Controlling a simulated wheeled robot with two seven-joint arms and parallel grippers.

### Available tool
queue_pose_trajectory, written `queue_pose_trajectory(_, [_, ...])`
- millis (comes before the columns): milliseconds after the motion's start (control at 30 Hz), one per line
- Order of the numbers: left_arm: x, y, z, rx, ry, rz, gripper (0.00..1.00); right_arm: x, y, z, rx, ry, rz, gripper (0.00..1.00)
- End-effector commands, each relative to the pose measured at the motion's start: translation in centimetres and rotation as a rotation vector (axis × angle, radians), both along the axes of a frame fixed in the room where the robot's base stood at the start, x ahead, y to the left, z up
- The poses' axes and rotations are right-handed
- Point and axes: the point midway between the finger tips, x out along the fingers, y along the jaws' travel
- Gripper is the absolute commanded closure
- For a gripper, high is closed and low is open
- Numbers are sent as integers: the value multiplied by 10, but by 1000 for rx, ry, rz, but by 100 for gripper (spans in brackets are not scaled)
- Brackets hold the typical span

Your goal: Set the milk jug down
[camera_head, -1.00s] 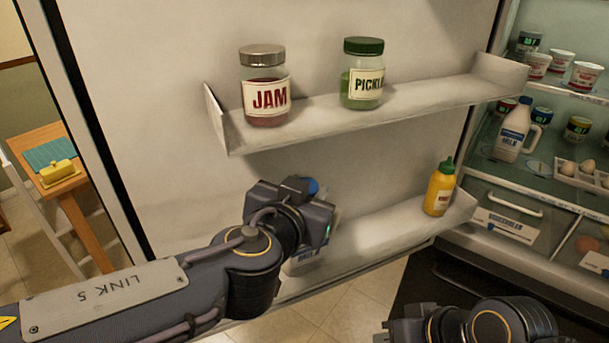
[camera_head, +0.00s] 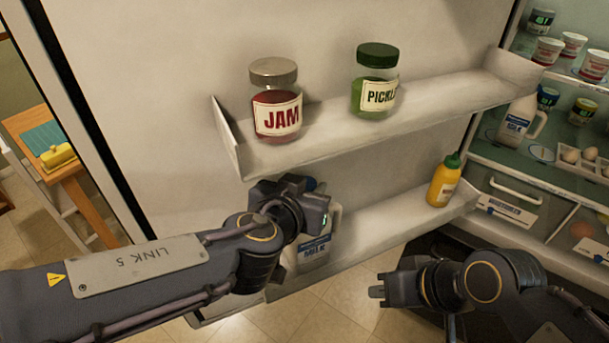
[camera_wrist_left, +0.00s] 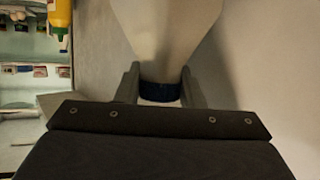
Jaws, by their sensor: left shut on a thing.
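A white milk jug (camera_head: 313,252) with a blue label and blue cap is at the left part of the lower door shelf (camera_head: 385,225). My left gripper (camera_wrist_left: 160,82) is shut on its top, a finger on each side of the dark blue cap (camera_wrist_left: 160,93). In the head view my left wrist and arm hide much of the jug, and I cannot tell whether its base touches the shelf. My right gripper (camera_head: 378,292) is at the lower right, apart from the shelf, with no thing visible in it; its jaw opening is unclear.
A jam jar (camera_head: 276,108) and a pickle jar (camera_head: 374,85) stand on the upper door shelf (camera_head: 420,115). A mustard bottle (camera_head: 443,182) stands at the lower shelf's right end. Between it and the jug the shelf is clear. Another milk jug (camera_head: 520,122) stands inside the fridge.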

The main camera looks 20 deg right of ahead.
Motion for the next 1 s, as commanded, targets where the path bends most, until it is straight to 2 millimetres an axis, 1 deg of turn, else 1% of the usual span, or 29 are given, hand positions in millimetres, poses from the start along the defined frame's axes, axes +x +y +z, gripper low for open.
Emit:
queue_pose_trajectory(33, [0,-1,3,-6,-8,-1,100,0,0,0,0,0,0,100])
queue_pose_trajectory(200, [0,0,4,-6,-8,0,100,0,0,0,0,-1,0,100])
queue_pose_trajectory(433, [0,-1,1,-7,-8,0,100,0,0,-4,0,-1,0,100])
queue_pose_trajectory(467, [0,0,-3,-2,-2,0,64,0,0,-4,0,-1,0,100])
queue_pose_trajectory(600, [0,0,-2,-1,-2,0,46,0,0,-3,0,-1,0,100])
queue_pose_trajectory(633, [0,0,-2,0,-2,0,44,0,0,-3,0,-1,0,100])
queue_pose_trajectory(867, [0,0,-2,0,-2,0,44,0,0,-2,0,-1,0,100])
queue_pose_trajectory(1000, [-3,2,2,-3,-3,-1,44,0,0,1,0,-1,0,100])
